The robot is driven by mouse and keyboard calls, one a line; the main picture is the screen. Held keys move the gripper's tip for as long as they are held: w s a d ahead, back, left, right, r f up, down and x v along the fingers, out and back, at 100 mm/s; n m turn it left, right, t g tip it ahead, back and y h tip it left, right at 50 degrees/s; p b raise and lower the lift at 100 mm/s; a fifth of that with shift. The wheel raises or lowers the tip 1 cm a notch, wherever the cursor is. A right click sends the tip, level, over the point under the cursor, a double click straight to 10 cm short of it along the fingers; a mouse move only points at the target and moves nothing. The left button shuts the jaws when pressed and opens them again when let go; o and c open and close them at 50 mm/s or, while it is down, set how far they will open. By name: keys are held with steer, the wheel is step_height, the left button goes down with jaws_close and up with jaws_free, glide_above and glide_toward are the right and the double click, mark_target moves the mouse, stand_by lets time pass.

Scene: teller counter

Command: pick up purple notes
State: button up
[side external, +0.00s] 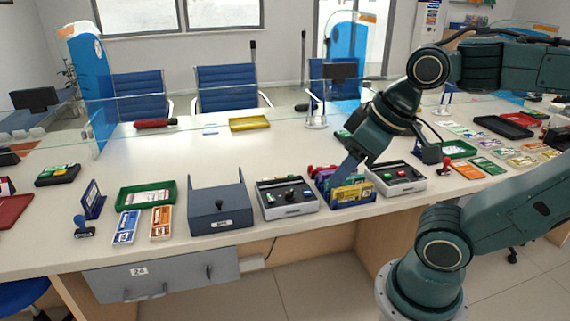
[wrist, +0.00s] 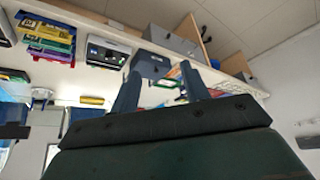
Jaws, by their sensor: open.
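A rack of upright note bundles (side external: 352,193) stands near the counter's front edge in the side external view, with a yellow bundle in front and a purple-blue edge behind. It also shows at the upper left of the wrist view (wrist: 48,30), with yellow, green, purplish and blue layers.
Grey devices with dark tops stand left (side external: 287,197) and right (side external: 398,178) of the rack. A grey-blue box (side external: 220,208) and a green tray (side external: 147,195) stand farther left. Flat coloured notes (side external: 487,166) lie at the right. A glass screen crosses behind.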

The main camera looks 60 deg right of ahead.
stand_by(0.3)
steer(key=w+d+m+g+h, duration=0.1)
steer(key=w+d+m+g, duration=0.2)
steer(key=w+d+m, duration=1.3)
steer(key=d+f+m+g, duration=0.1)
steer(key=d+f+m, duration=0.4)
steer(key=d, duration=0.5)
steer(key=d+f+m+g+y, duration=0.1)
steer(key=d+f+m, duration=0.1)
steer(key=d+f, duration=0.6)
steer(key=d+f+m+g, duration=0.1)
steer(key=d+f+m, duration=0.3)
steer(key=d, duration=0.8)
steer(key=shift+s+d+f, duration=0.1)
steer(key=shift+s+f, duration=0.1)
steer(key=shift+f, duration=1.9)
steer(key=shift+s+d+f, duration=0.1)
steer(key=shift+s+f, duration=0.05)
steer(key=shift+f, duration=1.9)
